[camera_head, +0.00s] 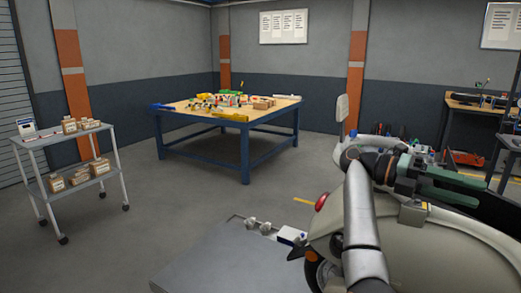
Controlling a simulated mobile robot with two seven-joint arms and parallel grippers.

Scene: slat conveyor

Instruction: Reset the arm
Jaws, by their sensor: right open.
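My right gripper (482,193) shows at the right side of the head view, at the end of my grey arm, which comes up from the bottom. Its two green fingers point to the right and are apart, with nothing seen between them. It is in front of and above a beige scooter-like vehicle (440,252), whose body fills the lower right. I cannot tell whether the gripper touches it. A red light (321,201) shows on the vehicle's left end. My left gripper is out of view.
A grey platform (215,262) lies at the bottom centre. A blue-framed table (245,150) with small parts stands at the back. A two-shelf cart (68,139) with boxes stands at the left. A workbench (463,104) is at the far right. The floor between cart and platform is clear.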

